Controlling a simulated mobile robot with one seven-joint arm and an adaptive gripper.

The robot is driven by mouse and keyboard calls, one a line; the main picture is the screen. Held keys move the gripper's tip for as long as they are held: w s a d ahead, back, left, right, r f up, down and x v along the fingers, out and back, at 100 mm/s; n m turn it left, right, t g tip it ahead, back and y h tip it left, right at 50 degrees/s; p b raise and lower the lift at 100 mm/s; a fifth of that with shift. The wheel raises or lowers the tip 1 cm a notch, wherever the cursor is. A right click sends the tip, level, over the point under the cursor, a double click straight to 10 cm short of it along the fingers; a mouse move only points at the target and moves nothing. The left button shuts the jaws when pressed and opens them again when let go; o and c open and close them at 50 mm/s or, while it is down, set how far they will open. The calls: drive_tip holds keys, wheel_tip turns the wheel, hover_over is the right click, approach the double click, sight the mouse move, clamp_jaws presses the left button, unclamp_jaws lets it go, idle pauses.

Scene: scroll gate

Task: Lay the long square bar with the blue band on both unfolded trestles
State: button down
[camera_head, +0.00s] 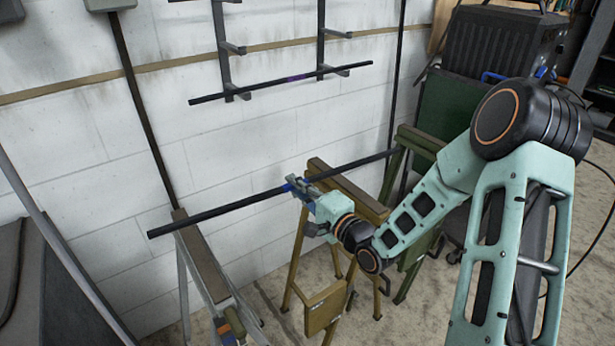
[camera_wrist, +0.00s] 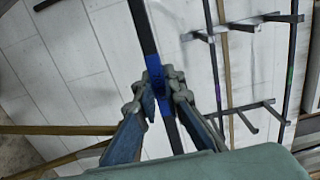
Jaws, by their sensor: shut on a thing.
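The long dark square bar (camera_head: 225,208) runs slantwise across the head view. My gripper (camera_head: 298,186) is shut on it at the blue band. In the wrist view both fingers (camera_wrist: 160,88) close around the bar (camera_wrist: 143,30) at the blue band (camera_wrist: 153,66). The bar's left end reaches over the grey metal trestle with a wooden top (camera_head: 203,260). Its middle passes above the yellow-brown trestle (camera_head: 350,190). Its right end reaches toward the green trestle (camera_head: 420,142). I cannot tell whether the bar touches any of the tops.
A wall rack (camera_head: 225,50) holds another dark bar with a purple band (camera_head: 335,71). A dark case (camera_head: 500,45) stands at the back right. Dark upright poles lean on the white block wall. A grey object (camera_head: 60,280) fills the left edge.

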wheel_tip(320, 180, down, 10)
drive_tip(key=a+n+g+y+b, duration=0.1)
drive_tip(key=b, duration=0.6)
drive_tip(key=shift+s+a, duration=0.4)
drive_tip(key=shift+s, duration=0.05)
drive_tip(key=shift+f, duration=0.45)
idle(0.4)
drive_tip(key=c, duration=2)
unclamp_jaws()
drive_tip(key=shift+o, duration=0.2)
drive_tip(key=shift+s+f, duration=0.1)
drive_tip(key=shift+f, duration=0.15)
drive_tip(key=v, duration=1.2)
drive_tip(key=shift+d, duration=0.1)
